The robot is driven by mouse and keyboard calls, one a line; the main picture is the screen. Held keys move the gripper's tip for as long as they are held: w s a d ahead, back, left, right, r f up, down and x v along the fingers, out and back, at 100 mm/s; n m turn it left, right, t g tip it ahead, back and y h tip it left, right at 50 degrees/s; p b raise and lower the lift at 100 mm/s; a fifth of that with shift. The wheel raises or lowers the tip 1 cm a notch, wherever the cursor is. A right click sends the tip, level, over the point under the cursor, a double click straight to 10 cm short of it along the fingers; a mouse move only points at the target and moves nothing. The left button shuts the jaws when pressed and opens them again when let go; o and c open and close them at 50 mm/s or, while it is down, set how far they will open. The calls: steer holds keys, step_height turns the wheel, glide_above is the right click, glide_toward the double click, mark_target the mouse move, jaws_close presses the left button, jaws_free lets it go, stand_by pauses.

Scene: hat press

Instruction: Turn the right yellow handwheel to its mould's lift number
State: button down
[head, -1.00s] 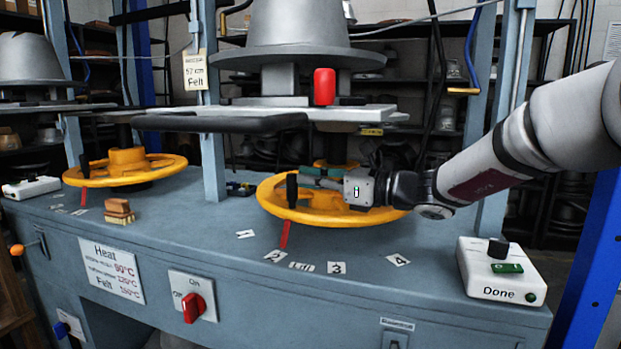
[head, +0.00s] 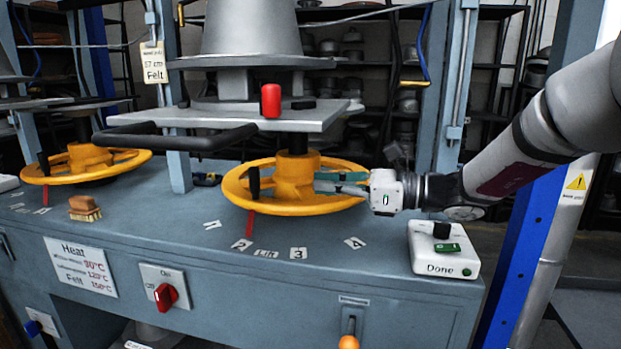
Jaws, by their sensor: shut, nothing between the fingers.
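The right yellow handwheel (head: 300,208) lies flat under the right press, with a thick central hub. A black upright knob (head: 254,180) stands on its left rim. A red pointer (head: 250,222) hangs below the knob and points close to the "2" label (head: 241,244). Labels "1" (head: 211,224), "3" (head: 298,253) and "4" (head: 354,242) lie along the same arc, with "Lift" between 2 and 3. My gripper (head: 318,182) is shut and empty at the wheel's right side, near the hub and apart from the knob. The silver mould (head: 250,35) sits above; its lift number is not readable.
A hanging tag (head: 153,62) reads "57 cm Felt". A black bar handle (head: 175,140) juts out left of the wheel. A white "Done" box (head: 443,255) stands at right. The left yellow handwheel (head: 88,178) and a brush (head: 84,208) are at left.

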steer(key=s+a+f+n+g+h, duration=0.15)
steer(key=s+n+g+h, duration=0.35)
steer(key=s, duration=0.7)
steer(key=s+f+n+g+h, duration=0.1)
steer(key=s+f+n+h, duration=0.15)
steer(key=s+n, duration=0.7)
steer(key=s+d+f+n+h, duration=0.3)
steer(key=s+d+n+h, duration=0.15)
steer(key=s+d, duration=0.45)
steer(key=s+d+f+n+h, duration=0.3)
steer(key=s+d+h, duration=0.3)
steer(key=s, duration=0.5)
step_height(320, 180, up, 27)
steer(key=d+t+y+p, duration=0.1)
steer(key=t+p, duration=0.3)
steer(key=p, duration=2.1)
steer(key=shift+p, duration=0.4)
steer(key=shift+w, duration=0.1)
